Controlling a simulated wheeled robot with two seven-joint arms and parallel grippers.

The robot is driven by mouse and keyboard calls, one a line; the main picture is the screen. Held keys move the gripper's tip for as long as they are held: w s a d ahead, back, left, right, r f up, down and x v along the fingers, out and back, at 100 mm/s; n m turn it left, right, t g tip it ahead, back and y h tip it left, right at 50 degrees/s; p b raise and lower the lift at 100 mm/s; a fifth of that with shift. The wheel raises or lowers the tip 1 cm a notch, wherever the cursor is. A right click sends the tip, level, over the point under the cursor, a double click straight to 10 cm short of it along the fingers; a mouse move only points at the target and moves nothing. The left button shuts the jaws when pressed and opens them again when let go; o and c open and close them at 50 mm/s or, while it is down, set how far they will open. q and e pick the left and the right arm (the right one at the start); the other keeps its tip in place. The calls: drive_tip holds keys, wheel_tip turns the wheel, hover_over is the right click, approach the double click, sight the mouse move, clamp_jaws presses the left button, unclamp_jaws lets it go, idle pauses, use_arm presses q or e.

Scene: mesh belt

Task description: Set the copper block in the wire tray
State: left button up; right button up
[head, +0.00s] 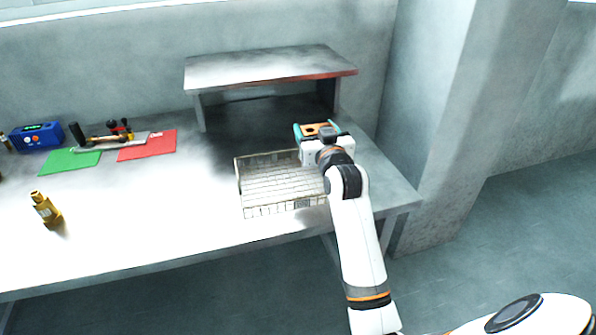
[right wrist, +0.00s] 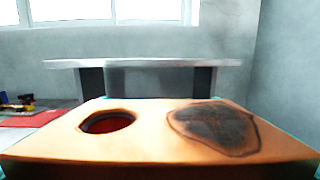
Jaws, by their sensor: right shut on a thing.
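The copper block (right wrist: 155,130) fills the lower part of the right wrist view. It has a round hole on its left and a dark scorched patch on its right. In the head view the block (head: 316,129) shows between the teal-tipped fingers of my right gripper (head: 318,131), which is shut on it. The wire tray (head: 282,182) stands on the table, a shallow mesh basket. My right gripper is by the tray's back right corner; its exact height above the table is hard to tell. My left gripper is not in view.
A raised shelf (head: 268,68) stands at the back of the table, behind the tray. A red mat (head: 147,146), a green mat (head: 70,162) with tools near them, a blue device (head: 38,137) and a brass fitting (head: 45,208) lie to the left. The table between is clear.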

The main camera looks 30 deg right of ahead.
drive_tip(key=f, duration=0.4)
drive_tip(key=shift+s+a+f, duration=0.1)
drive_tip(key=shift+s+f, duration=0.1)
drive_tip(key=shift+f, duration=0.05)
wheel_tip(320, 180, down, 4)
drive_tip(key=shift+f, duration=0.1)
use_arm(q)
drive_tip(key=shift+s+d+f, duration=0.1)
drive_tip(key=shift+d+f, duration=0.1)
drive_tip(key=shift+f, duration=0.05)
use_arm(e)
drive_tip(key=o, duration=1.2)
drive_tip(key=shift+f, duration=0.15)
drive_tip(key=shift+c, duration=0.2)
drive_tip(key=b+v, duration=0.1)
drive_tip(key=v, duration=1.1)
drive_tip(key=shift+r, duration=0.2)
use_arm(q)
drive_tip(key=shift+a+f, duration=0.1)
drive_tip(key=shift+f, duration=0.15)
